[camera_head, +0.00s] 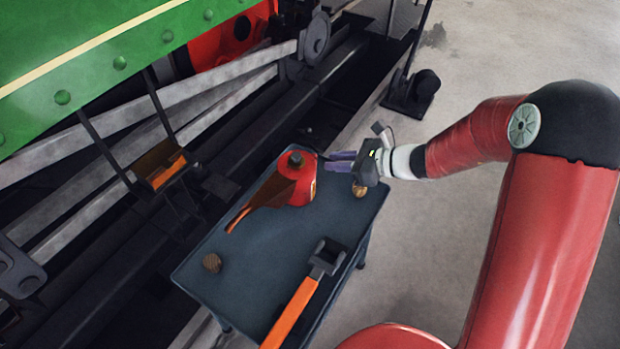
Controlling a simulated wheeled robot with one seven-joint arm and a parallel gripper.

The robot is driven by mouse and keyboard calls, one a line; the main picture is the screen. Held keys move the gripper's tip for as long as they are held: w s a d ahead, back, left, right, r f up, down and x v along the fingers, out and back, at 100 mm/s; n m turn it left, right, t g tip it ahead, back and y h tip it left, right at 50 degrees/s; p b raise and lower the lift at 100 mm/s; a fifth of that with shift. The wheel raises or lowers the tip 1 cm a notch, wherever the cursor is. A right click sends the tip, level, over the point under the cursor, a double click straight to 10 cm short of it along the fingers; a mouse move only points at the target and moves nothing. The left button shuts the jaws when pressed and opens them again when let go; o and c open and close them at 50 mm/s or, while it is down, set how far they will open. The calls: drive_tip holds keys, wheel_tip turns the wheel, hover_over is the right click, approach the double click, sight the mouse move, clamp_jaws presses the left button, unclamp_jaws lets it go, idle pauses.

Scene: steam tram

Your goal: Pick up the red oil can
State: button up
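The red oil can (303,174) stands upright on a dark blue-grey table, towards its far end. It has a dark cap on top and an orange-brown spout or handle-like piece reaching down to the left. My gripper (334,162) is just to the right of the can, its purple fingers pointing left at the can's side. The two fingers show as separate bars with a narrow gap, and nothing is seen held between them. Whether the fingertips touch the can is unclear.
The table (255,272) also bears an orange-handled hammer (297,300) at the front right, a small brown round object (212,263) at the left and another (359,190) below my gripper. The green tram (90,65) and its rods stand close behind on the left.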

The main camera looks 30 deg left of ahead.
sight(309, 158)
drive_tip(key=shift+a+f, duration=0.35)
drive_tip(key=shift+a, duration=0.25)
drive_tip(key=x, duration=0.4)
drive_tip(key=r+x, duration=0.1)
drive_tip(key=x, duration=0.1)
drive_tip(key=shift+a+f, duration=0.2)
drive_tip(key=shift+a, duration=0.25)
clamp_jaws()
idle(0.5)
